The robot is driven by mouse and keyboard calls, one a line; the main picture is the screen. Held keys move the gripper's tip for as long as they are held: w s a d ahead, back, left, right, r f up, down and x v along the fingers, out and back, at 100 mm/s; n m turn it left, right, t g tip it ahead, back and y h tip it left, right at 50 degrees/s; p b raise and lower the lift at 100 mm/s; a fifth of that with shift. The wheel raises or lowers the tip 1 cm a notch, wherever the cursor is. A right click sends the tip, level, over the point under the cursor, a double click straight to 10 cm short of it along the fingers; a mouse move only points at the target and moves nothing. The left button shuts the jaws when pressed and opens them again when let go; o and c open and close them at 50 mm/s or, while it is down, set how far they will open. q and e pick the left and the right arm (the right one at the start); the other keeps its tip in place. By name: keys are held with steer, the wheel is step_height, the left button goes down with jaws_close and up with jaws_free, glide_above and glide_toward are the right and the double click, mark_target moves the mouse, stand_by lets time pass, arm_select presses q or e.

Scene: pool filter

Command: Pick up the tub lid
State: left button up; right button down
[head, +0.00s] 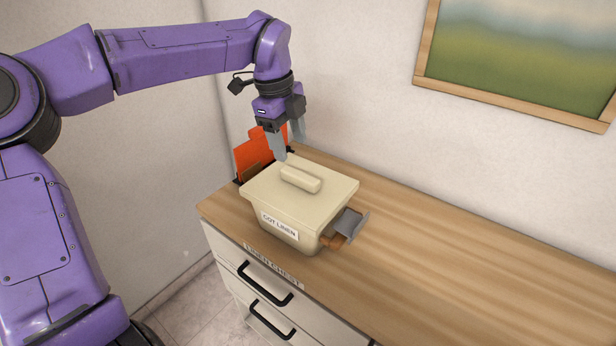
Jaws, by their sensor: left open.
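The tub lid (326,190) is a flat cream cover with a raised bar handle (300,179) on top. It sits closed on a cream tub (286,228) labelled "COT LINEN", near the left end of the wooden chest top. My left gripper (291,149) is open and empty, pointing down. In the picture its fingers are just above and behind the lid handle; whether they touch anything is hard to tell, but the handle is not between them. The inside of the tub is hidden by the lid. My right gripper is not in view.
An orange object (252,155) in a dark holder stands behind the tub at left. A grey and brown tool-like item (348,224) lies close against the tub's right side. The chest top (460,260) is clear to the right. A framed picture (520,50) hangs on the wall.

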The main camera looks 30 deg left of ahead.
mark_target(299, 174)
arm_select(q)
steer(key=f, duration=0.2)
steer(key=f+p, duration=0.1)
steer(key=f, duration=0.2)
steer(key=w+d+f+p, duration=0.1)
steer(key=f, duration=0.1)
steer(key=shift+w+f, duration=0.1)
steer(key=shift+f, duration=0.25)
steer(key=shift+d+f, duration=0.1)
steer(key=shift+f, duration=0.35)
jaws_close()
